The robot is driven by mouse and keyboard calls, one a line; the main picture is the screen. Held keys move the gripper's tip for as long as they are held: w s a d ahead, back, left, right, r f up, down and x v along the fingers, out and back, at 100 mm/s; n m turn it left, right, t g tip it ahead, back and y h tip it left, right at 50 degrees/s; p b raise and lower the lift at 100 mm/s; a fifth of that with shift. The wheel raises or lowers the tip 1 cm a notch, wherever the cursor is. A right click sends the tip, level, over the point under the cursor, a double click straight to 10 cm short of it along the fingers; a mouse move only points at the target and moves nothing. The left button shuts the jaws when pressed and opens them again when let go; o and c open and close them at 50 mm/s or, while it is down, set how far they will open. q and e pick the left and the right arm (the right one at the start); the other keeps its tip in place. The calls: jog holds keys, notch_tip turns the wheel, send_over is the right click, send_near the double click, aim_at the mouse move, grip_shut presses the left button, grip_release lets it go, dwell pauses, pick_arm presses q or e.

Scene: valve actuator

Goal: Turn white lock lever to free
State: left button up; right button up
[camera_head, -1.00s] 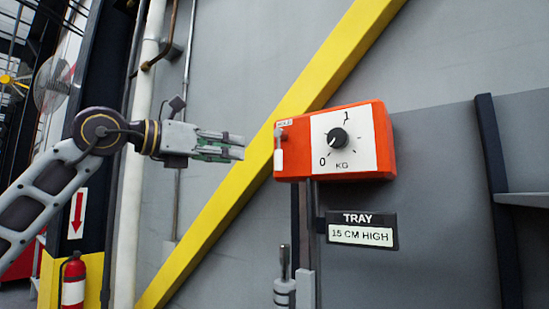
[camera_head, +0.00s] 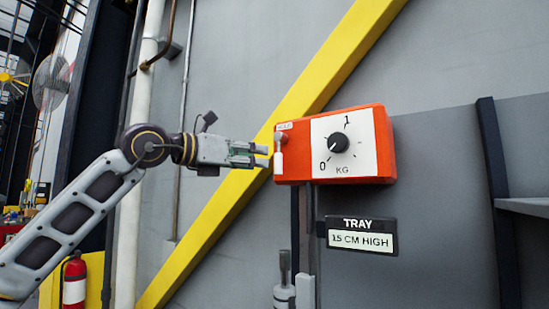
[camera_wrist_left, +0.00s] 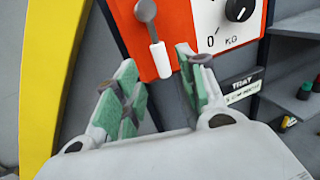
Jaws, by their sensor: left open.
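The white lock lever (camera_head: 278,162) hangs straight down from its pivot on the left part of the orange box (camera_head: 298,165), under a small HOLD label (camera_head: 284,126). In the left wrist view the white lever end (camera_wrist_left: 160,60) hangs from a grey arm, ahead of and between the green-padded fingertips. My left gripper (camera_head: 266,156) is open and empty, just left of the lever at about its height. In the left wrist view its two fingers (camera_wrist_left: 157,64) are spread apart; I cannot tell whether they touch the lever. My right gripper is not in view.
A black knob (camera_head: 338,142) with a KG scale is on the box's white panel, right of the lever. A TRAY sign (camera_head: 361,235) and a vertical post (camera_head: 306,240) are below. A yellow diagonal beam (camera_head: 225,200) runs behind my gripper. A shelf (camera_head: 525,206) is at right.

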aim_at(276, 160)
pick_arm(q)
jog(key=p+x, duration=0.2)
jog(key=x, duration=0.4)
jog(key=shift+w+d, duration=0.45)
jog(key=shift+w, duration=0.05)
jog(key=c, duration=0.7)
grip_shut()
